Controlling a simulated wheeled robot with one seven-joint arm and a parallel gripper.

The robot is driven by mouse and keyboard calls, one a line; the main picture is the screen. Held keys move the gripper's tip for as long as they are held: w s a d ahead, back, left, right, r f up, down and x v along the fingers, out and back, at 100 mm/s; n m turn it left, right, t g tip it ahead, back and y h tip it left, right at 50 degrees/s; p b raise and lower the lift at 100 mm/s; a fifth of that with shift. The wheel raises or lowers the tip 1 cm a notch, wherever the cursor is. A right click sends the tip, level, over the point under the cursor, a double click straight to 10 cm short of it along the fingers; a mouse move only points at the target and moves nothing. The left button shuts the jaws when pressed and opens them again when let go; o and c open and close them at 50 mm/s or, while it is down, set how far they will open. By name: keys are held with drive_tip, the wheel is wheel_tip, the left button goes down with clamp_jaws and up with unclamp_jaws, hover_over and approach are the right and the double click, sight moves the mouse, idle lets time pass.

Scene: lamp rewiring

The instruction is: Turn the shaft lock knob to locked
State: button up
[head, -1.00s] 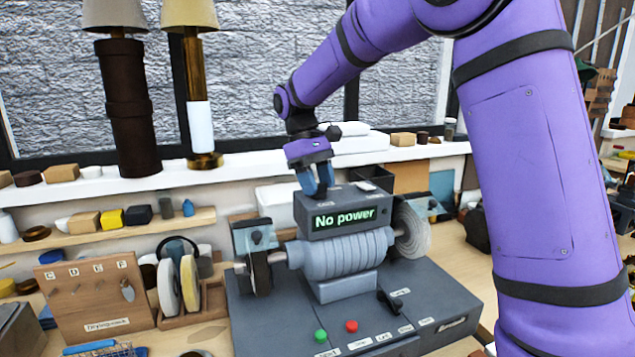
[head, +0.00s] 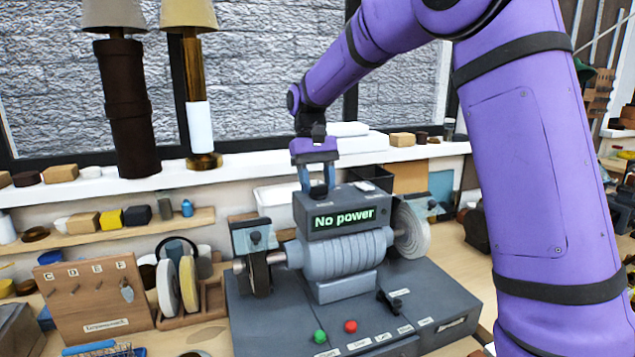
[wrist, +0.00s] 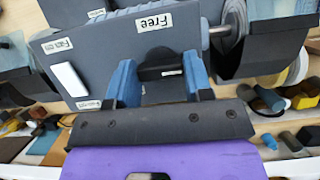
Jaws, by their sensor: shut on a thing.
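The shaft lock knob (wrist: 160,72) is a small black bar on the grey top of the grinder's display box, seen in the wrist view. A "Free" label (wrist: 153,22) sits on the box beyond it. The bar lies crosswise between the two blue fingers of my gripper (wrist: 159,86), which is shut on it. In the head view my gripper (head: 317,188) points down at the top rear of the box (head: 310,222), whose screen reads "No power". I cannot read a locked label in either view.
The grinder has wheels at its left (head: 258,272) and right (head: 412,232). A green button (head: 320,337), a red button (head: 351,326) and a black switch (head: 389,302) are on its base. The windowsill (head: 240,157) with two lamps runs close behind my gripper.

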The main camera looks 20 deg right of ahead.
drive_tip(key=o, duration=0.9)
drive_tip(key=v, duration=1)
drive_tip(key=shift+w+r, duration=0.15)
drive_tip(key=shift+r, duration=0.25)
